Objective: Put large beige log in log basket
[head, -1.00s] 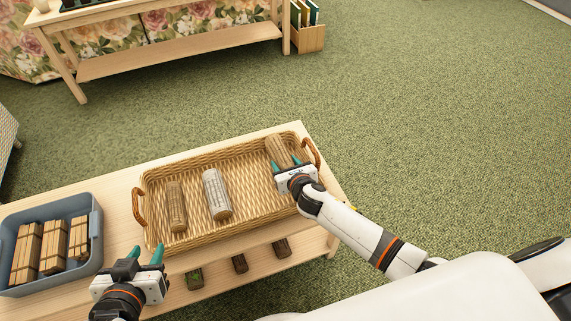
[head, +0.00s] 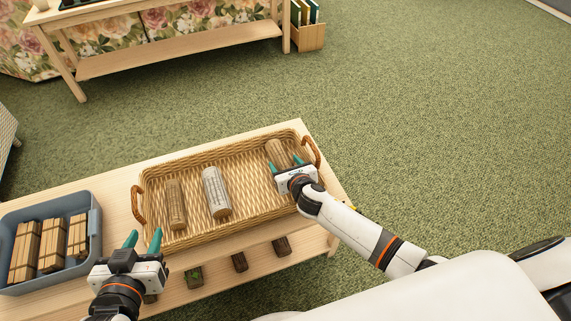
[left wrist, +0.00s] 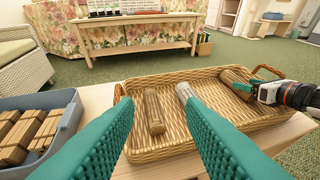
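The log basket (head: 245,231) is a wicker tray with two brown handles on the wooden table. A thick beige-brown log (head: 276,149) lies inside its right end; it also shows in the left wrist view (left wrist: 234,80). My right gripper (head: 284,164) is at this log's near end, with its teal fingers apart at either side; whether they press on it I cannot tell. A brown log (head: 176,204) and a pale whitish log (head: 215,192) lie in the basket's left and middle. My left gripper (head: 143,238) is open and empty, in front of the basket's near left corner.
A blue-grey bin (head: 98,232) with several bundles of wood sticks stands left of the basket on the table (head: 116,187). Several dark-ended pieces (head: 240,263) show below the table's front edge.

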